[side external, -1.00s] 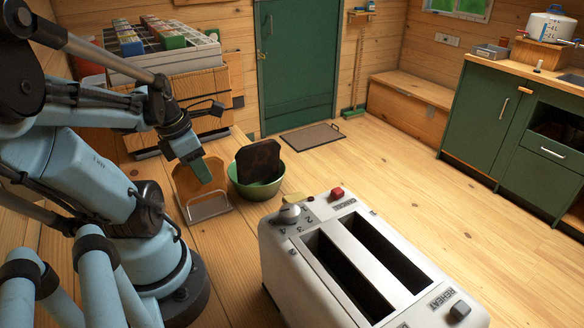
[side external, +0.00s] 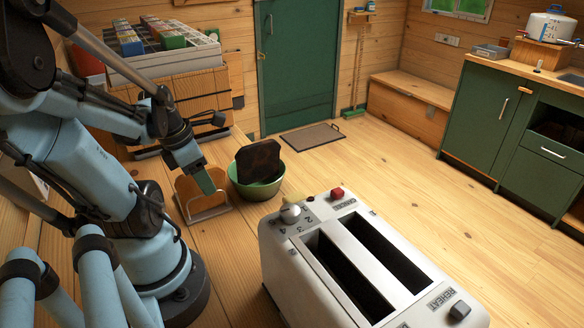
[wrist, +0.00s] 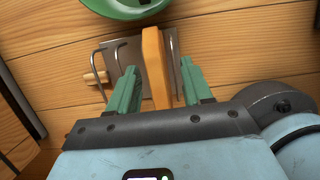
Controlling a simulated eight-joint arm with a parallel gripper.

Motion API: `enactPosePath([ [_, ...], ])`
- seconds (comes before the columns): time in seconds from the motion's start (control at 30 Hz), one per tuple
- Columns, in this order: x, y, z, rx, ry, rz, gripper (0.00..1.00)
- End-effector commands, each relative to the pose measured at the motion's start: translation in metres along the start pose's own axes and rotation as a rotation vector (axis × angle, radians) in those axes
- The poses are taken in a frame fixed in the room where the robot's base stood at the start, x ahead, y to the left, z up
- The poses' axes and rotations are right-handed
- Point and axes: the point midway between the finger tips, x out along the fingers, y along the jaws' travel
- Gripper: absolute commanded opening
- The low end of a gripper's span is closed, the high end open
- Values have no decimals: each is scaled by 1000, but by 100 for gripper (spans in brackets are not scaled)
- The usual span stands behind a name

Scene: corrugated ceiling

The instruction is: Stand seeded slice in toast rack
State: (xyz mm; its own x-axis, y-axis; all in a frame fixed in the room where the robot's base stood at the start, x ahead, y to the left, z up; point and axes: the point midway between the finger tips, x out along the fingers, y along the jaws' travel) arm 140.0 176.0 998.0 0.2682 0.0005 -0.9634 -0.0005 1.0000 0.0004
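A tan bread slice (side external: 186,190) stands on edge in the wire toast rack (side external: 208,214); I cannot make out seeds on it. In the wrist view the slice (wrist: 155,65) is seen edge-on, upright between the rack's wire loops (wrist: 98,62) over a metal base. My gripper (side external: 205,182) is low at the rack. In the wrist view its two green fingers (wrist: 160,80) are spread on either side of the slice, with a visible gap at the right finger. A dark, speckled slice (side external: 258,160) leans in a green bowl (side external: 262,190) beside the rack.
A large white toaster (side external: 290,245) with two empty-looking slots stands in front, right of the rack. The bowl (wrist: 125,8) sits close to the rack. A crate of coloured packets (side external: 165,65) stands behind. Bare wooden tabletop lies in front of the rack.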

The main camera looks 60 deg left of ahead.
Motion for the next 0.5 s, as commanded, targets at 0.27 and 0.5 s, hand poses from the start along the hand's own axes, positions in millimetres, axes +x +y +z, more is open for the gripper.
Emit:
enactPosePath([
  [0.27, -1, 0, 0, 0, 0, 0, 50],
  [0.5, -15, 0, 4, 0, 0, 0, 50],
])
